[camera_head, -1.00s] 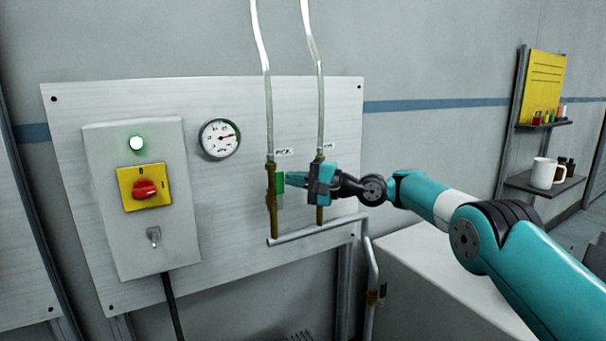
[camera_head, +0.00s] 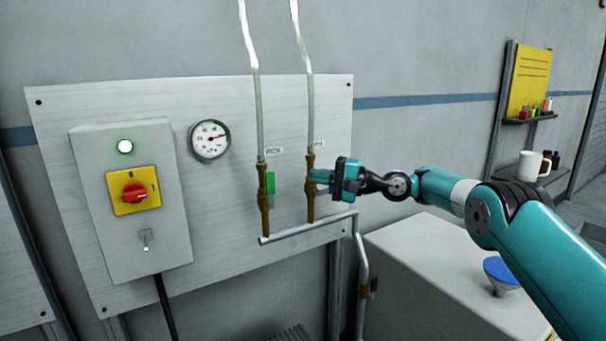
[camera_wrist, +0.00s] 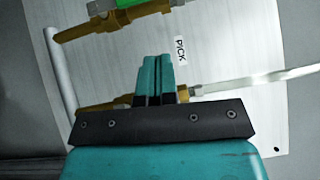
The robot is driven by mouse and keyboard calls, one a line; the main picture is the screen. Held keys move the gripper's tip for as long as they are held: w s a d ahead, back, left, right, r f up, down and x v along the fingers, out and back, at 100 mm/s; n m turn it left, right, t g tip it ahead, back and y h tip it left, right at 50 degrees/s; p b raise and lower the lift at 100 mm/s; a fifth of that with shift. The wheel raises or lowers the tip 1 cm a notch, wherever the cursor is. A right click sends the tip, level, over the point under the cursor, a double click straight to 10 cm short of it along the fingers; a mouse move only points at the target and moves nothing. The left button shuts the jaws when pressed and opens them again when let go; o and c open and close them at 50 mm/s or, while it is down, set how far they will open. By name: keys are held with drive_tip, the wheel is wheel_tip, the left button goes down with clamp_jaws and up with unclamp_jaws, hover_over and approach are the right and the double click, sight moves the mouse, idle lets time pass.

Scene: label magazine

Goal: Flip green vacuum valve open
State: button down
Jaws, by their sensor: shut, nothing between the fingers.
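The green valve handle (camera_head: 270,183) is on the left brass valve (camera_head: 263,200) and appears to lie along the vertical pipe. In the wrist view its green edge (camera_wrist: 128,3) shows at the top, cut off by the frame. My gripper (camera_head: 318,176) is shut and empty, to the right of the green handle and apart from it. Its fingers are in front of the right brass valve (camera_head: 310,205) and hide part of it; I cannot tell whether they touch it. In the wrist view the closed fingertips (camera_wrist: 156,60) point towards the panel, beside a PICK label (camera_wrist: 181,50).
A round gauge (camera_head: 209,140) and a grey box with a red knob (camera_head: 134,193) and lit green lamp (camera_head: 125,146) are to the left. A pipe (camera_head: 310,228) runs below the valves. A blue-topped object (camera_head: 500,270) stands on the grey cabinet (camera_head: 420,265) at right.

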drive_tip(key=b+v, duration=0.1)
drive_tip(key=v, duration=0.1)
drive_tip(key=b+v, duration=0.1)
drive_tip(key=v, duration=0.2)
drive_tip(key=shift+s+d+r, duration=0.15)
drive_tip(key=shift+s+d, duration=0.05)
drive_tip(key=shift+d, duration=0.1)
